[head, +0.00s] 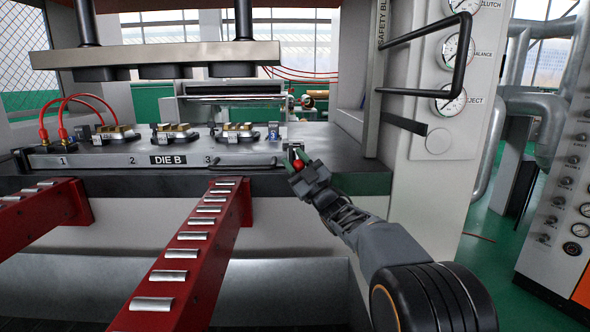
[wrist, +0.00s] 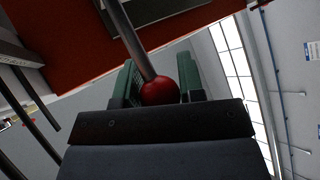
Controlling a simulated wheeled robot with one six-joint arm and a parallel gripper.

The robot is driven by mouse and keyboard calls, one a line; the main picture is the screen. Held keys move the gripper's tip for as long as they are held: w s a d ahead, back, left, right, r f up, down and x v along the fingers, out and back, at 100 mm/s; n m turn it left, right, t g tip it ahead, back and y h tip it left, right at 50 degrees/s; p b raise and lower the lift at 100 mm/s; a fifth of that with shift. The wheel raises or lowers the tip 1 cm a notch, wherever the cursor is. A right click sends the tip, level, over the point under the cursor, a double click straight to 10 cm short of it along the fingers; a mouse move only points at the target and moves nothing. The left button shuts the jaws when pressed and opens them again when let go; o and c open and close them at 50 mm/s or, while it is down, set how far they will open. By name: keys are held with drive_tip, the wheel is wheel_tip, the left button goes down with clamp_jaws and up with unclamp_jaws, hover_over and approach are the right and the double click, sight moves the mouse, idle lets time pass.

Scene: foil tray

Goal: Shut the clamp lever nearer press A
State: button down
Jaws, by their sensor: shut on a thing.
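In the head view my gripper (head: 295,158) is at the right end of the die marked DIE B (head: 190,160), over the dark press bed. It is shut on the red ball knob (head: 297,165) of a clamp lever. In the wrist view the red knob (wrist: 160,91) sits between the two green fingers of my gripper (wrist: 160,84). The lever's grey rod (wrist: 137,38) runs up and left from the knob. The clamp's base and the lever's exact angle are hidden in the head view. No press A label is readable in either view.
Red roller arms (head: 190,250) reach out in front of the bed. The press ram (head: 155,58) hangs above the die. A white column with gauges (head: 440,80) and a black handle stands close on the right. Red hoses (head: 62,130) rise at the die's left end.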

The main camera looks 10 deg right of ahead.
drive_tip(key=shift+a+f+b, duration=0.1)
drive_tip(key=shift+f+b, duration=0.35)
drive_tip(key=shift+f, duration=0.05)
drive_tip(key=c, duration=0.7)
unclamp_jaws()
drive_tip(key=shift+s, duration=0.1)
drive_tip(key=shift+c, duration=0.2)
drive_tip(key=shift+r, duration=0.1)
drive_tip(key=p+v, duration=0.1)
drive_tip(key=v, duration=1.3)
drive_tip(key=shift+r, duration=0.1)
